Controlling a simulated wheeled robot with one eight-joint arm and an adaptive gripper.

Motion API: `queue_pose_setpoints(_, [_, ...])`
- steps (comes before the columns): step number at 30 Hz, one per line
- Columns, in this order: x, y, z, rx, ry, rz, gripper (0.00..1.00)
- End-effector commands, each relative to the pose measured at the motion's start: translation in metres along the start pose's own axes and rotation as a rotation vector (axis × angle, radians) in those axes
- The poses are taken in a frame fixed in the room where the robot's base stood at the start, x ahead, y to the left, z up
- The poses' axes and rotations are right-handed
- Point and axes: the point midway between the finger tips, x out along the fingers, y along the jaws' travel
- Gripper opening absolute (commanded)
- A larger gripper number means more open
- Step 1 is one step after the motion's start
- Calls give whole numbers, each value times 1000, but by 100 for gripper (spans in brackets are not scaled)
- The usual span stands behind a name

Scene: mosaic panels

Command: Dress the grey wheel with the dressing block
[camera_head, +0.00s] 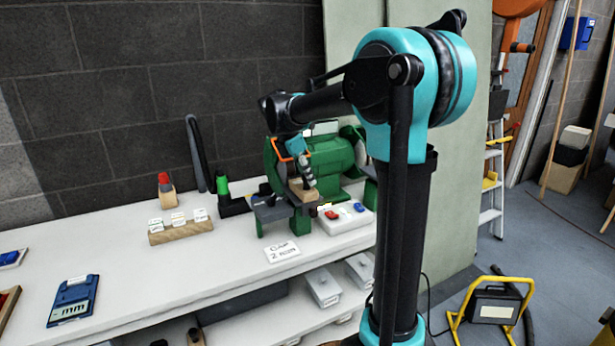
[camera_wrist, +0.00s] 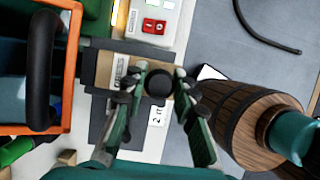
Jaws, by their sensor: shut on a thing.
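The green bench grinder (camera_head: 325,158) stands on the white bench, with an orange-framed shield (camera_head: 290,149) at its left end. The shield also shows in the wrist view (camera_wrist: 70,100), with a dark curved part (camera_wrist: 42,70) behind it. I cannot tell if this is the grey wheel. My gripper (camera_head: 305,186) is in front of the grinder, over the dark tool rest (camera_head: 270,212). In the wrist view my gripper (camera_wrist: 158,92) is shut on the tan dressing block (camera_wrist: 106,70), around its black knob (camera_wrist: 158,82).
A white switch box (camera_head: 345,222) with red and blue parts sits right of the rest. A lettered card (camera_head: 283,251) lies in front. A barrel (camera_wrist: 240,115) shows in the wrist view.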

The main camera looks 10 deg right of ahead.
Motion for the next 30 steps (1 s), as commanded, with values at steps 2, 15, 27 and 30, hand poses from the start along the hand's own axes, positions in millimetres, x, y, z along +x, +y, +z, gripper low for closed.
queue_pose_setpoints(2, [0, 2, 0, 0, 0, 0, 0])
queue_pose_setpoints(15, [0, 10, 0, 0, 0, 0, 0])
queue_pose_setpoints(27, [0, 13, 0, 0, 0, 1, 0])
queue_pose_setpoints(30, [0, 14, 0, 0, 0, 1, 0])
